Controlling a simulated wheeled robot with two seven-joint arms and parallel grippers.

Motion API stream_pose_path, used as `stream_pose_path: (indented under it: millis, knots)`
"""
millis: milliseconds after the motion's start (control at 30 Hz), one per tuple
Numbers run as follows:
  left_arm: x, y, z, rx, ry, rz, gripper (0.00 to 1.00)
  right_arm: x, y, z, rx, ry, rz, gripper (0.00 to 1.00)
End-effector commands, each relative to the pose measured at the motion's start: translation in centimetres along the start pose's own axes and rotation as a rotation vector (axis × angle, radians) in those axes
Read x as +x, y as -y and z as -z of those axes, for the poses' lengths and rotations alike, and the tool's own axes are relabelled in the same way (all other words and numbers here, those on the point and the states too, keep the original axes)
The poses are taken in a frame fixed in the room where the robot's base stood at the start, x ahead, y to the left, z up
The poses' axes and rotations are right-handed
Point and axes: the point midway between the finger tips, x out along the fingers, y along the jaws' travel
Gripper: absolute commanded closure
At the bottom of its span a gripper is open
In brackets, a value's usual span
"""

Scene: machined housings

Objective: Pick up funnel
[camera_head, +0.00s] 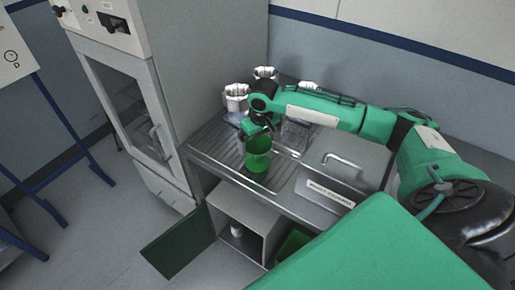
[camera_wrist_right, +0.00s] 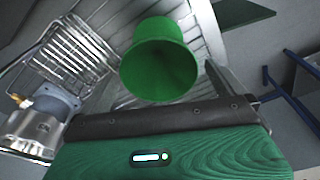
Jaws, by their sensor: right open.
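A green funnel (camera_head: 257,163) stands on the ribbed metal drainboard near the front of the counter. In the right wrist view the funnel (camera_wrist_right: 160,58) shows its wide round mouth, just ahead of the gripper. My right gripper (camera_head: 260,130) is above the funnel and pointing down. It is open; one dark finger shows to the right of the funnel in the wrist view, and the funnel is not gripped. Whether a finger touches it cannot be told. My left gripper is not in view.
Metal vessels (camera_head: 236,97) stand behind the gripper at the back left. A wire rack (camera_wrist_right: 68,50) is beside the funnel. A labelled metal box (camera_head: 328,192) with a handle sits to the right. A cabinet door (camera_head: 178,243) hangs open below the drainboard (camera_head: 208,148).

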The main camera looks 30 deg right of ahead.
Motion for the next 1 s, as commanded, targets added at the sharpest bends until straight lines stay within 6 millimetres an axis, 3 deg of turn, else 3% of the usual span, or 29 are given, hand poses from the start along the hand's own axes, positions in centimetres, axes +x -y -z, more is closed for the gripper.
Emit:
stream_pose_path:
  millis: [100, 300, 600, 800, 1000]
  knots:
    - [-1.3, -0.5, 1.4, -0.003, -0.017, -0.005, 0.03, 1.2, -0.1, 0.3, 0.001, 0.004, 0.0, 0.0]
    - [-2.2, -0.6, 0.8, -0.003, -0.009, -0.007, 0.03, 4.0, -0.3, 0.6, 0.001, 0.003, 0.0, 0.0]
    - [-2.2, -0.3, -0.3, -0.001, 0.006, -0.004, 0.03, 4.8, -0.3, 0.6, -0.001, 0.0, 0.0, 0.0]
    - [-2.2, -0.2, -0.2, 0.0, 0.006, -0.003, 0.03, 4.8, -0.3, 0.6, -0.001, 0.0, 0.0, 0.33]
    - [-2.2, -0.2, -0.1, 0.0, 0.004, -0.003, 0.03, 4.8, -0.3, 0.6, -0.001, 0.0, 0.0, 0.33]
